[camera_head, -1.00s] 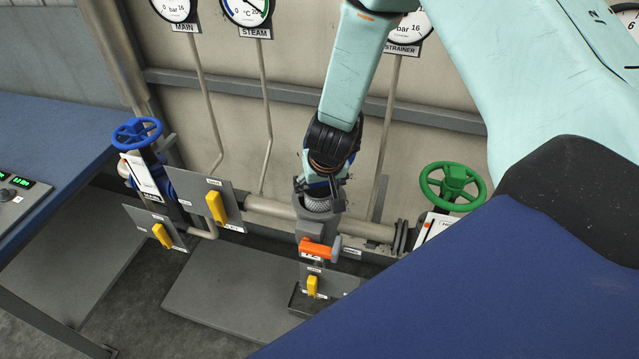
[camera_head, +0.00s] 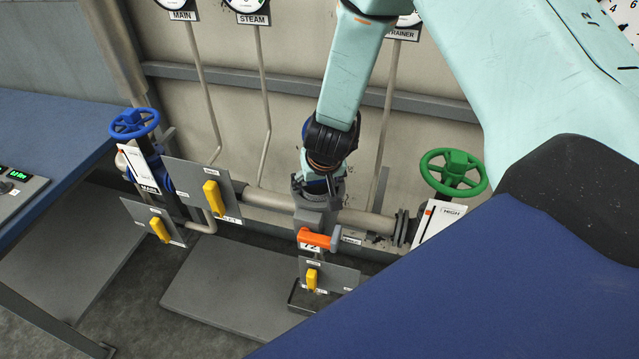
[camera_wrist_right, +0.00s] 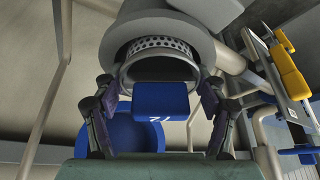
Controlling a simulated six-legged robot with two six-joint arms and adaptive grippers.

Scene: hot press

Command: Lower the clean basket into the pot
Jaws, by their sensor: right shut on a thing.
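The grey pot (camera_head: 312,218) stands upright on the pipe line in the middle of the head view. It also shows in the right wrist view (camera_wrist_right: 170,20). The clean basket (camera_wrist_right: 152,45) shows its perforated metal band inside the pot's mouth; its lower part is hidden. A blue grip tab (camera_wrist_right: 160,99) on the basket lies between the fingers. My right gripper (camera_head: 321,183) is just above the pot, pointing down, shut on the basket by this tab. Its fingers also show in the wrist view (camera_wrist_right: 160,86). My left gripper is not in view.
An orange handle (camera_head: 314,238) sits on the pot's front. A blue handwheel (camera_head: 134,124) is left, a green handwheel (camera_head: 453,172) right. Yellow levers (camera_head: 213,198) stand on grey plates. A blue bench (camera_head: 60,140) is at left; a grey slab (camera_head: 235,290) lies below.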

